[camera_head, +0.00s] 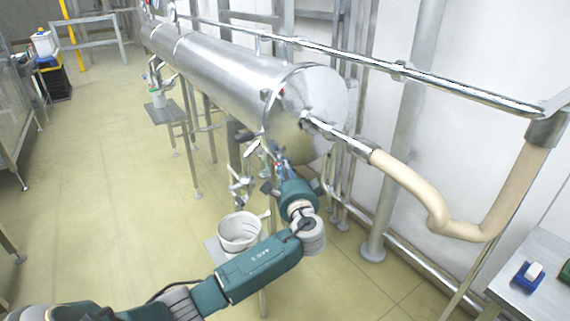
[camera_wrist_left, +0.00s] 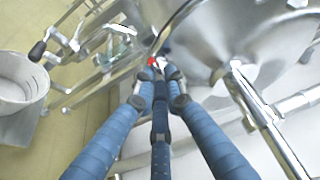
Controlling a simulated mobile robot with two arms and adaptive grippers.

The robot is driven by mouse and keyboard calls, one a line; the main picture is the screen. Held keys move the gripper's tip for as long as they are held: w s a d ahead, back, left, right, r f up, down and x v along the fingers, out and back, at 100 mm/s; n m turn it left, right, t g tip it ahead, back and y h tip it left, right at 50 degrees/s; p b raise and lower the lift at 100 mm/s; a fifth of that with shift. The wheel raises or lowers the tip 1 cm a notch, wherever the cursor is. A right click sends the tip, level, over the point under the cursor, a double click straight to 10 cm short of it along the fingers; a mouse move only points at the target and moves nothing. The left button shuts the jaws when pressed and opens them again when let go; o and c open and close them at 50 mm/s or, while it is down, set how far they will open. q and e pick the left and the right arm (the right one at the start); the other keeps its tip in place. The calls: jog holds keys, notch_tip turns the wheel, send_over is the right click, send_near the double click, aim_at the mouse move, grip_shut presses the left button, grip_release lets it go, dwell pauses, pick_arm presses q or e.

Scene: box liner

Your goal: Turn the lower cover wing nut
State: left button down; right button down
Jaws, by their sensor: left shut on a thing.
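The steel cylinder's round end cover (camera_head: 318,105) faces me in the head view, and part of it shows in the left wrist view (camera_wrist_left: 245,45). My left gripper (camera_head: 277,162) is at the cover's lower left edge, with blue fingers reaching up to it. In the left wrist view the fingertips (camera_wrist_left: 158,76) are closed together around a small part at the rim. A small red piece, apparently of the lower wing nut (camera_wrist_left: 153,62), shows just beyond the tips. The fingers hide most of the nut, so its angle cannot be told. My right gripper is not in view.
A pipe stub (camera_head: 335,135) leads from the cover to a beige hose (camera_head: 420,195) on the right. A white bucket (camera_head: 239,232) stands on a small stand below the cylinder. Valves and thin pipes (camera_wrist_left: 90,50) crowd the left of the fingers. The floor at left is open.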

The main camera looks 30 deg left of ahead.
pick_arm(q)
jog(key=shift+w+d+r+m+g+p, duration=0.1)
jog(key=shift+r+m+g+p, duration=0.15)
jog(key=shift+m+g+p, duration=1.75)
jog(key=shift+w+d+r+m+g+p, duration=0.15)
jog(key=shift+m+g+p, duration=0.4)
jog(key=shift+m+p, duration=2.85)
jog(key=shift+w+a+r+m+g+p, duration=0.2)
jog(key=shift+m+g+p, duration=1.05)
jog(key=shift+p, duration=2.95)
jog(key=shift+s+d, duration=0.15)
jog(key=c, duration=1.8)
grip_release()
jog(key=shift+r, duration=0.1)
jog(key=v, duration=1.2)
jog(key=shift+r, duration=0.15)
